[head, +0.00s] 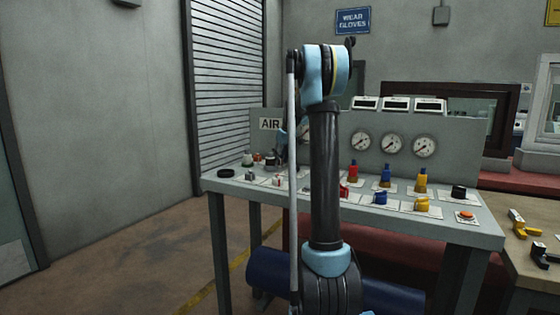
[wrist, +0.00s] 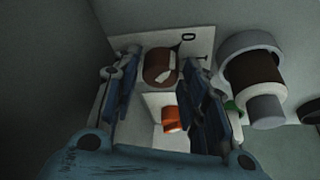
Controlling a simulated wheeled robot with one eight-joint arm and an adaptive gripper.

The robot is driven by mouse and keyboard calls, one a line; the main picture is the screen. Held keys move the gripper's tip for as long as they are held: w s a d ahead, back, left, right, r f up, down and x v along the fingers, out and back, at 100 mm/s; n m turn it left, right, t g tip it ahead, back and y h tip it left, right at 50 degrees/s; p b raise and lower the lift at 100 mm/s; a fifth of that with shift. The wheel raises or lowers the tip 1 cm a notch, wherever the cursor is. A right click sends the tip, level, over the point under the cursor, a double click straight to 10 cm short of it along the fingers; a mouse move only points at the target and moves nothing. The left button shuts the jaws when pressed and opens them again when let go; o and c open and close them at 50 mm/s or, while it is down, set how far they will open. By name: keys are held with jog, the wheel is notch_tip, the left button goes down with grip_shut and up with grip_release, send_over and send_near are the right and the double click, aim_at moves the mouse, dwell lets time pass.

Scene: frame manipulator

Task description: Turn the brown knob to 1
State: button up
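The brown knob (wrist: 157,66) is round with a pale pointer bar across its face and sits on a white plate (wrist: 118,42) in the wrist view. My gripper (wrist: 160,68) is open, with one finger on each side of the knob in the picture. Gaps show between the knob and both fingers, so I see no contact. The plate's markings are mostly hidden or too small to read; one dark, hook-like mark shows at its upper right. In the head view my gripper (head: 281,152) is above the left part of the panel table, partly hidden by my arm, and I cannot make out the knob clearly.
An orange-red part (wrist: 172,119) on a white plate lies close to my fingers. A brown and grey cylinder (wrist: 255,82) stands right of the right finger. The grey table (head: 450,228) carries several coloured valves and switches, with gauges (head: 392,144) behind. Floor on the left is clear.

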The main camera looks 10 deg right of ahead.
jog(key=shift+c, duration=0.6)
jog(key=c, duration=0.6)
jog(key=shift+c, duration=0.2)
jog(key=shift+m, duration=0.3)
jog(key=m+h, duration=0.1)
jog(key=m, duration=0.3)
jog(key=shift+a+t+h, duration=0.15)
jog(key=shift+t+h, duration=0.15)
jog(key=shift+h, duration=0.1)
jog(key=shift+a+m+h, duration=0.1)
jog(key=shift+m+h, duration=0.7)
jog(key=shift+m, duration=1.3)
